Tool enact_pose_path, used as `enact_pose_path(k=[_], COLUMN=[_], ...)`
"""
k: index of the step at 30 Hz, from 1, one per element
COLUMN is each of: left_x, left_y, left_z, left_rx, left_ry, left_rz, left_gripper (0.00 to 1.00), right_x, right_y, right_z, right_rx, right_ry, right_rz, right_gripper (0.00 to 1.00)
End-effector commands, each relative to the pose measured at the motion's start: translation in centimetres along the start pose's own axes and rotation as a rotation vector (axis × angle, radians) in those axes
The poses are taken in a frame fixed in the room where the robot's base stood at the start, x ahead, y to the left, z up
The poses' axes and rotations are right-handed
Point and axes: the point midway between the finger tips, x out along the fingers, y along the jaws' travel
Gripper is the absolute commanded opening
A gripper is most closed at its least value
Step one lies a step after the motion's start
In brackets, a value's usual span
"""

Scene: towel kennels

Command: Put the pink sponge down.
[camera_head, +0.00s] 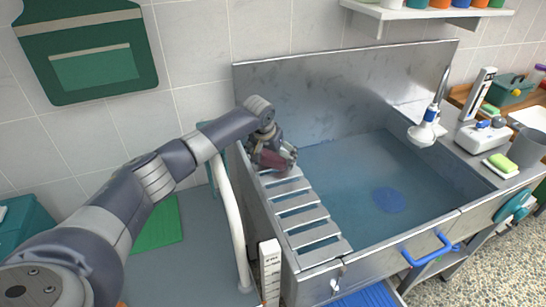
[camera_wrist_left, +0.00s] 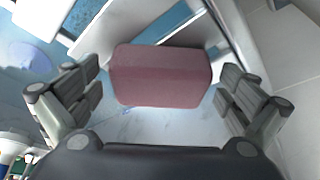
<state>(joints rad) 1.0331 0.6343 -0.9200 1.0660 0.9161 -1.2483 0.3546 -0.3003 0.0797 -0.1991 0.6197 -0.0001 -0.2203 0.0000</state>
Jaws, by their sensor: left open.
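The pink sponge (camera_wrist_left: 162,76) is a dull pink block between the spread fingers of my left gripper (camera_wrist_left: 160,105) in the left wrist view. Gaps show between the sponge and the fingers on both sides. In the head view the sponge (camera_head: 270,159) is at my left gripper (camera_head: 284,163), by the far end of the slatted rack (camera_head: 318,233) at the left of the metal tub (camera_head: 345,75). The gripper partly hides it there. I cannot tell exactly what it rests on. My right gripper is not in view.
A blue disc (camera_head: 389,199) lies on the tub floor, which is otherwise clear. A white shower head (camera_head: 424,132) hangs at the tub's right edge. A white upright pipe (camera_head: 229,215) stands left of the rack. A green sponge (camera_head: 502,162) lies on the right-hand counter.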

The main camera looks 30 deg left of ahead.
Motion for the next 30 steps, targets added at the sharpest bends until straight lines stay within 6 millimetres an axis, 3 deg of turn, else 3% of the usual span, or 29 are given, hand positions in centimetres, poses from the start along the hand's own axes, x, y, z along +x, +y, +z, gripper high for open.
enact_pose_path(k=[8,21,30], left_x=[-1.6,-10.0,-12.2], left_y=[0.0,0.0,0.0], left_z=[-0.2,-0.1,-0.1], left_rx=[0.001,0.000,0.000], left_ry=[0.002,0.002,-0.001], left_rz=[0.001,0.000,0.000], left_gripper=[0.99,0.99,0.99], right_x=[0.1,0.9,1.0], right_y=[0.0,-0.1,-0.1], right_z=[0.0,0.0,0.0], right_rx=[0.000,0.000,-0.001], right_ry=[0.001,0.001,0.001], right_rz=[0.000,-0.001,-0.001], right_gripper=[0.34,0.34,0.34])
